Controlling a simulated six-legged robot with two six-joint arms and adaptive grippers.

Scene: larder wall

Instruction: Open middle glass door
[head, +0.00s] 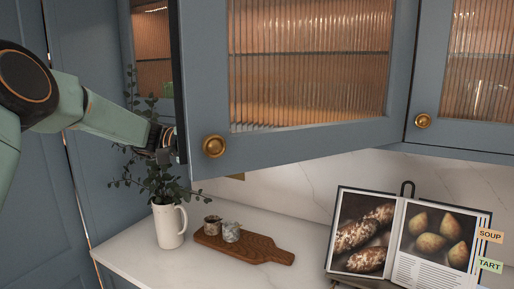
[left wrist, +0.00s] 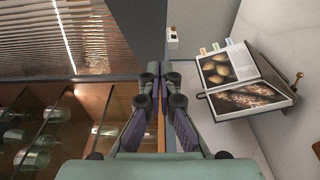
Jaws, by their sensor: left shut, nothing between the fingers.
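The middle glass door (head: 320,139) is a blue-grey frame with fluted glass and a round brass knob (head: 214,146) at its lower left. It stands ajar, its left edge swung out from the cabinet. My left gripper (head: 170,148) is at that free edge, partly hidden by the door. My right gripper is not in view.
Below are a white jug (head: 170,228) with leafy stems, a wooden board (head: 265,250) with two small pots, and an open cookbook (head: 400,240) on a stand. Another closed glass door with a brass knob (head: 423,121) is at right. The counter (head: 190,268) is clear in front.

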